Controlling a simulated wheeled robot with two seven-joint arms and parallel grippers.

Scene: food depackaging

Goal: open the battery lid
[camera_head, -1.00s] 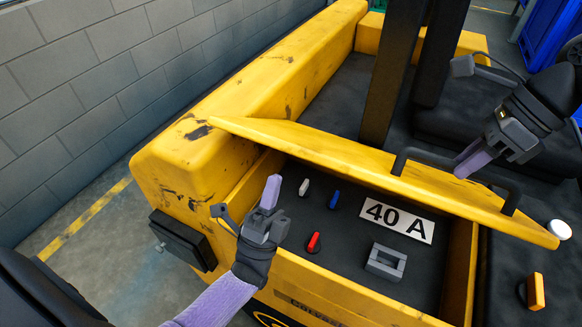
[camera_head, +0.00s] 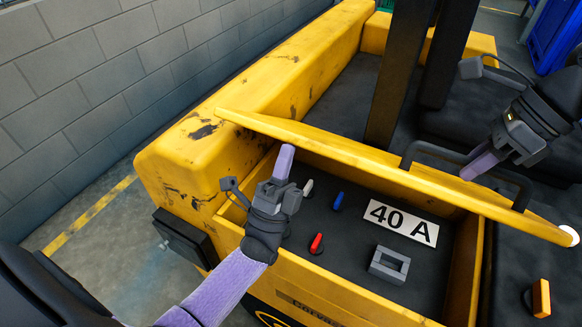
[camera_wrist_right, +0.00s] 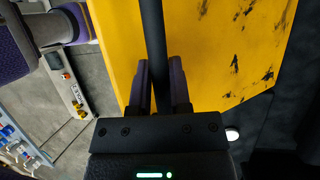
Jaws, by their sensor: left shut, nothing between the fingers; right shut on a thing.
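The yellow battery lid (camera_head: 350,158) stands raised and tilted over the open compartment. It also fills much of the right wrist view (camera_wrist_right: 210,45). My left gripper (camera_head: 286,153) is shut and empty, above the compartment's left end near the lid's underside.
An orange switch (camera_head: 541,298) is at the right. A dark mast post (camera_head: 392,90) rises behind the lid. A grey wall (camera_head: 120,75) stands at left.

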